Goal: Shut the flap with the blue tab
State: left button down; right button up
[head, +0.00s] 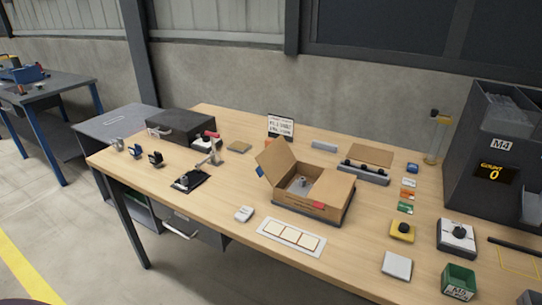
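An open cardboard box (290,199) stands on a dark base near the middle of the wooden table. Its left flap (275,158) is raised and leans outward to the left. A small blue tab (259,171) shows at that flap's left edge. A red tab (318,205) shows at the front right. A grey metal part (302,183) is visible inside through the open left part. Neither of my grippers is in view.
A white tray with pale squares (291,236) and a small white block (244,214) lie in front of the box. A toggle clamp (209,153) stands to the left. A dark rail fixture (363,170) is behind right. Bare table lies left of the box.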

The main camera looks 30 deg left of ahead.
aim_at(274, 160)
jog(key=j+z, duration=0.1)
jog(key=j, duration=0.35)
jog(key=j+z, duration=0.1)
jog(key=j, duration=0.3)
jog(key=k+j+z, duration=0.1)
jog(key=j, duration=0.35)
jog(key=k+j, duration=0.1)
jog(key=j, duration=0.3)
jog(key=j+z, duration=0.15)
jog(key=j, duration=0.3)
jog(key=k+j+z, duration=0.1)
jog(key=j, duration=0.3)
jog(key=k+j+z, duration=0.1)
jog(key=j, duration=0.3)
jog(key=k+j+z, duration=0.1)
jog(key=j, duration=0.3)
jog(key=k, duration=0.05)
